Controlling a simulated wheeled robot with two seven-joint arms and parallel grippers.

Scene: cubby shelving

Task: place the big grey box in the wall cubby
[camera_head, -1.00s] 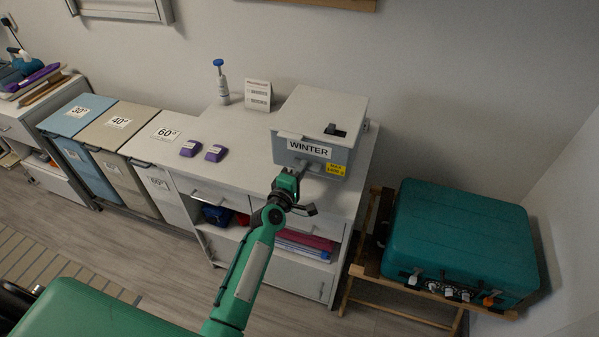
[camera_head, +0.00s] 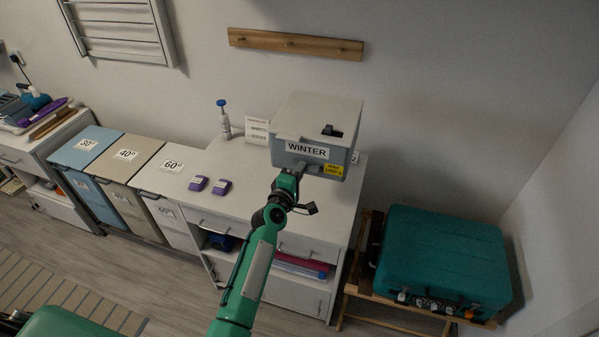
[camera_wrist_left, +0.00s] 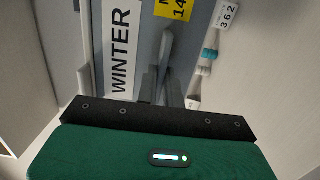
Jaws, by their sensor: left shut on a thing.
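The big grey box (camera_head: 318,122) has a pale lid, a "WINTER" label and a yellow tag. It is at the right end of the white cabinet top in the head view, and I cannot tell whether it touches the top. My left gripper (camera_head: 289,178) is at its front face. In the left wrist view the fingers (camera_wrist_left: 160,88) are shut on the grey handle of the box (camera_wrist_left: 147,35), beside the label. The wall cubby does not show in the head view. My right gripper is not in view.
The white cabinet (camera_head: 240,196) holds two purple things (camera_head: 221,187), a pump bottle (camera_head: 224,118) and a small sign (camera_head: 256,130). A teal case (camera_head: 445,258) lies on a wooden stand at right. A peg rail (camera_head: 295,43) and a drying rack (camera_head: 118,30) are on the wall.

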